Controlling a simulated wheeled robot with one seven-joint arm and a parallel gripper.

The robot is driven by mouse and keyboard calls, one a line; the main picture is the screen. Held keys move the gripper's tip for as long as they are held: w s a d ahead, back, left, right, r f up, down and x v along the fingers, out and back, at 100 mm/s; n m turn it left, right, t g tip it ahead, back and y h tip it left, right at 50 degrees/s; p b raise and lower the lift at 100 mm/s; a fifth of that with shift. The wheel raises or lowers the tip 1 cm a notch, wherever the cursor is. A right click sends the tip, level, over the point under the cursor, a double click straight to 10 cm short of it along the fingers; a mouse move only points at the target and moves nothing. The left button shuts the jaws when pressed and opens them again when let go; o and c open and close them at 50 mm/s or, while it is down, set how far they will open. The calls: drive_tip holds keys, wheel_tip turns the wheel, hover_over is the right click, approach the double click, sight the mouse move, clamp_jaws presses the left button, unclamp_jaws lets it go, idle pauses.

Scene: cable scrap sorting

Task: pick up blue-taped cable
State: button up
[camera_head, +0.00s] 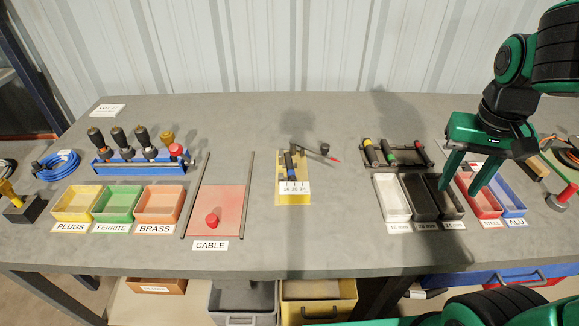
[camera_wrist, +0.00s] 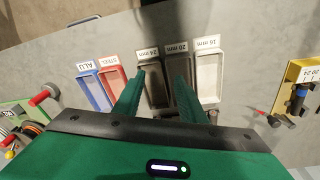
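A short dark piece with a blue band (camera_head: 288,163), which looks like the blue-taped cable, lies in the yellow gauge tray (camera_head: 279,200) marked 16 20 24 at mid-table. The wrist view shows the blue band (camera_wrist: 301,92) at the far right, in the yellow tray (camera_wrist: 291,72). My gripper (camera_head: 460,186) is open with nothing between its fingers. It hangs over the 24 mm bin (camera_head: 457,212) and the red STEEL bin, well right of the tray in the head view. Its two green fingers (camera_wrist: 156,90) stand apart in the wrist view.
A rack (camera_head: 400,163) holds yellow, green and red-banded pieces behind the white 16 mm bin (camera_head: 392,200). A dark tool with a red tip (camera_head: 323,151) lies beside the tray. A red CABLE pad (camera_head: 216,200) lies left between rails. The table is clear between tray and bins.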

drive_tip(key=w+a+n+t, duration=0.1)
drive_tip(key=w+a+n, duration=0.1)
drive_tip(key=w+a, duration=0.5)
drive_tip(key=n+t+y, duration=0.1)
drive_tip(key=n+t, duration=0.1)
drive_tip(key=n, duration=0.1)
approach(290, 164)
drive_tip(key=x, duration=0.3)
drive_tip(key=shift+t, duration=0.3)
drive_tip(key=shift+s+x, duration=0.15)
drive_tip(key=shift+x, duration=1.15)
drive_tip(key=shift+s+x, duration=0.1)
drive_tip(key=shift+x, duration=1.2)
clamp_jaws()
